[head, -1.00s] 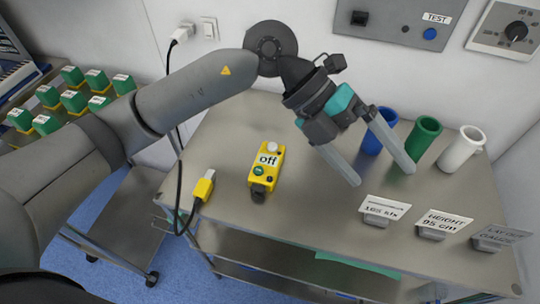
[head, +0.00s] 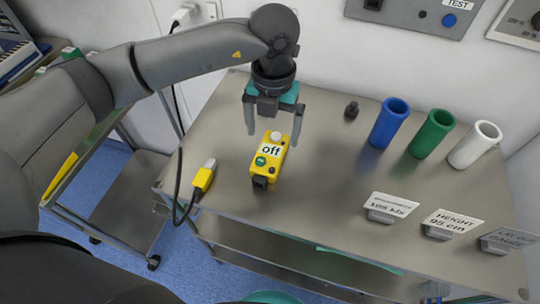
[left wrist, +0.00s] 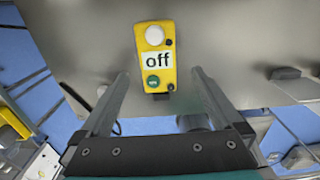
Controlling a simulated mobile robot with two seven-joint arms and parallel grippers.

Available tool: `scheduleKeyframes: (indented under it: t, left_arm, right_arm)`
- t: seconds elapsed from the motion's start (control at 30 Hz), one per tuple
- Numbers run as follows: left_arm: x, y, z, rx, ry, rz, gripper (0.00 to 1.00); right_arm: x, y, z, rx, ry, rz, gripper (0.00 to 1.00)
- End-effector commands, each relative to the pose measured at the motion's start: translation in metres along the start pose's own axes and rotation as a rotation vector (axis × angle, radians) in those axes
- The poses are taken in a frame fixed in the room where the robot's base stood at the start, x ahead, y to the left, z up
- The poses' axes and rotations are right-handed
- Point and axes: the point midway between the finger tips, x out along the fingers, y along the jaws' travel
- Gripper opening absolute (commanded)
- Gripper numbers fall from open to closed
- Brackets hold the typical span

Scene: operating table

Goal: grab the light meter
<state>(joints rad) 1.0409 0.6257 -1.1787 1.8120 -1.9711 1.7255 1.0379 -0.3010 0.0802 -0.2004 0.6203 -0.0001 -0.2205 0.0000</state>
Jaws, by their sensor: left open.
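The light meter (head: 269,155) is a yellow box with a white dome, a label reading "off" and a green button. It lies on the metal table (head: 330,190), left of the middle. In the left wrist view the light meter (left wrist: 156,58) lies ahead of the fingers, roughly between their lines. My left gripper (head: 273,132) is open and empty, pointing down, with one finger on each side of the meter's far end in the head view. I cannot tell how high its tips are above the table. My right gripper is not in view.
A yellow plug (head: 203,179) on a black cable lies left of the meter. Blue (head: 389,124), green (head: 432,134) and white (head: 474,145) cylinders stand at right. A small dark object (head: 351,110) sits behind. Label stands, including the height sign (head: 447,224), line the front right.

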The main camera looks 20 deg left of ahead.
Motion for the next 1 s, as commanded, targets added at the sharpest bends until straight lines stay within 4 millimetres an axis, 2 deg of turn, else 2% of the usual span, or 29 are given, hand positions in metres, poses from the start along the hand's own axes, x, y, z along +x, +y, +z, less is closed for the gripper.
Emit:
scheduleKeyframes:
  t: [0.03, 0.27, 0.53, 0.83, 1.0]
  left_arm:
    - [0.007, 0.000, 0.000, 0.000, 0.001, 0.000, 1.00]
    - [0.022, 0.001, -0.002, 0.000, 0.001, 0.000, 1.00]
    - [0.060, 0.004, -0.005, 0.001, 0.001, -0.003, 1.00]
    - [0.065, 0.004, -0.004, 0.002, -0.002, -0.004, 1.00]
    - [0.064, 0.004, -0.004, 0.002, -0.001, -0.004, 0.82]
  right_arm:
    - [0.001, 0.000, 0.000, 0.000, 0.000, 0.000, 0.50]
    - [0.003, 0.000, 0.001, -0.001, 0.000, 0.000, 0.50]
    - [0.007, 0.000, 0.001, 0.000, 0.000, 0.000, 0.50]
    - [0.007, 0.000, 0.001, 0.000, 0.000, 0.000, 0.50]
    - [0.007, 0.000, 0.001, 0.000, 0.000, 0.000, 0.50]
